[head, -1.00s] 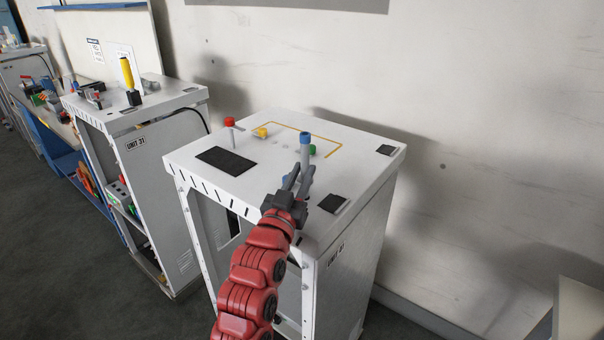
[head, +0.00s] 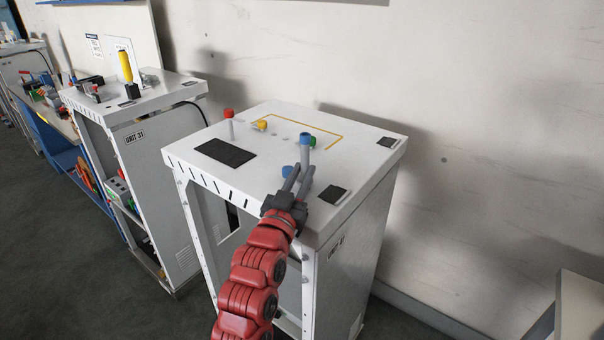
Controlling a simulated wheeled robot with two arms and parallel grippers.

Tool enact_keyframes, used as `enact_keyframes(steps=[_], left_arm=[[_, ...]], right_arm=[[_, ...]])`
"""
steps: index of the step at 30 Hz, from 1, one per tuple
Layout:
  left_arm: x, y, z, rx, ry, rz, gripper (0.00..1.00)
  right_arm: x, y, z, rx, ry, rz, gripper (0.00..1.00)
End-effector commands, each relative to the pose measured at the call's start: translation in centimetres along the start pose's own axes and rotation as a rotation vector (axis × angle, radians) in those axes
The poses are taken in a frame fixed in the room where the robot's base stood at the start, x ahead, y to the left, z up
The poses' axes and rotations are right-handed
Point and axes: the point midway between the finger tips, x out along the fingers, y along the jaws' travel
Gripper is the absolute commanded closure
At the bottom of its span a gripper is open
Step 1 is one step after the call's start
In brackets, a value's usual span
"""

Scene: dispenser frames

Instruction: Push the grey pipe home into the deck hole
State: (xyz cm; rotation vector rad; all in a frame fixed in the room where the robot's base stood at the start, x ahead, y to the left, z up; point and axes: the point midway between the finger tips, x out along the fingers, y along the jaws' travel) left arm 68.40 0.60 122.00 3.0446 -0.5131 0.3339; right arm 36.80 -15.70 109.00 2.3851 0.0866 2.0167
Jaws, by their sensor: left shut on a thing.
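The grey pipe (head: 305,157) has a blue top and stands roughly upright over the white deck (head: 255,185) of the nearer cabinet. My left gripper (head: 300,175) is shut on the pipe's lower part. Its fingers hide the pipe's lower end, so I cannot tell whether the pipe is in a hole or how deep. A small blue piece (head: 287,171) shows just left of the fingers at deck level. My right gripper is not in view.
A red-topped grey pipe (head: 229,127), a yellow piece (head: 261,125) and a green piece (head: 312,141) are on the deck. Dark pads (head: 225,153) lie on it. Another cabinet (head: 160,150) stands to the left; the wall is behind.

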Motion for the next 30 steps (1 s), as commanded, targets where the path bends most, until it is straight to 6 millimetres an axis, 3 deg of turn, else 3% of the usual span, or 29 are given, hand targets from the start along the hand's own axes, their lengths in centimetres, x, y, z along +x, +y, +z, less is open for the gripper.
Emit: enact_keyframes(steps=[12,13,18,30], left_arm=[[-0.2,0.0,1.1,0.000,0.000,0.000,1.00],[-0.2,0.0,1.1,0.000,0.000,0.000,0.72],[-0.2,0.0,1.1,0.000,-0.002,0.000,0.41],[-0.2,0.0,1.3,0.001,-0.006,0.001,0.41]], right_arm=[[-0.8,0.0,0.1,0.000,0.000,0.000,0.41],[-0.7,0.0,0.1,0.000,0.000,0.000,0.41],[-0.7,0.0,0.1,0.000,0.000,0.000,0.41],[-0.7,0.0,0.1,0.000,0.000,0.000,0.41]])
